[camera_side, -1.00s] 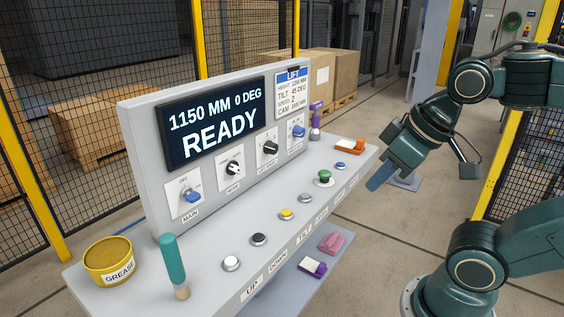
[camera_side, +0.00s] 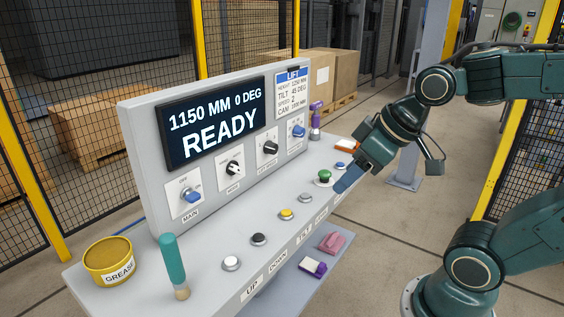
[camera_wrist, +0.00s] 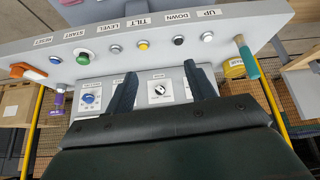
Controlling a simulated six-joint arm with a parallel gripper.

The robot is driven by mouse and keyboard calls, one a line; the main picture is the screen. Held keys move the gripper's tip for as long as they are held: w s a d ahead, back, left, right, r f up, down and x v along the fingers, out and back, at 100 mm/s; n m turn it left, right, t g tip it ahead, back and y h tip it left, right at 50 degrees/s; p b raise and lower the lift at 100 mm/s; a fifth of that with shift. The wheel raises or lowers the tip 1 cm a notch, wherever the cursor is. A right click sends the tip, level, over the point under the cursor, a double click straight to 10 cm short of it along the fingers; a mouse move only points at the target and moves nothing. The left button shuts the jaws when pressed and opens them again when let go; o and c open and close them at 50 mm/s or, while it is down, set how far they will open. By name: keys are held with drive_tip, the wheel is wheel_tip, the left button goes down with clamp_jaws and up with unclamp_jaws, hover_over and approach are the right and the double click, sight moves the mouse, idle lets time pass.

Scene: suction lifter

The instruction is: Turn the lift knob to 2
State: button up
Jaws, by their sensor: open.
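Four knobs sit in a row on the console's upright panel in the side view: a blue one at MAIN (camera_side: 192,195), a black one at MODE (camera_side: 233,168), a second black knob (camera_side: 270,147) and a blue knob (camera_side: 298,131) at the right. The labels are too small to tell surely which is the lift knob. My gripper (camera_side: 344,186) is open and empty above the front right of the console, apart from the knobs. In the wrist view my gripper (camera_wrist: 160,78) has the MODE knob (camera_wrist: 159,90) between its fingers in the picture; the second black knob is mostly hidden by a finger.
The screen (camera_side: 214,122) reads 1150 MM 0 DEG READY; the LIFT card (camera_side: 293,92) is beside it. Push buttons, including a green one (camera_side: 324,175), line the console top. A teal-handled tool (camera_side: 173,260) and a grease tin (camera_side: 108,261) stand at the left end.

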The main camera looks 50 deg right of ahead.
drive_tip(key=w+d+f+n+t+y, duration=0.1)
drive_tip(key=w+d+f, duration=0.1)
drive_tip(key=w, duration=0.6)
drive_tip(key=m+t+h, duration=0.1)
drive_tip(key=m+t, duration=0.1)
drive_tip(key=t, duration=0.4)
approach(275, 149)
drive_tip(key=v, duration=0.4)
drive_tip(key=shift+s, duration=0.15)
drive_tip(key=shift+a+f, duration=0.1)
drive_tip(key=x, duration=1.3)
drive_tip(key=shift+w, duration=0.35)
drive_tip(key=c, duration=0.9)
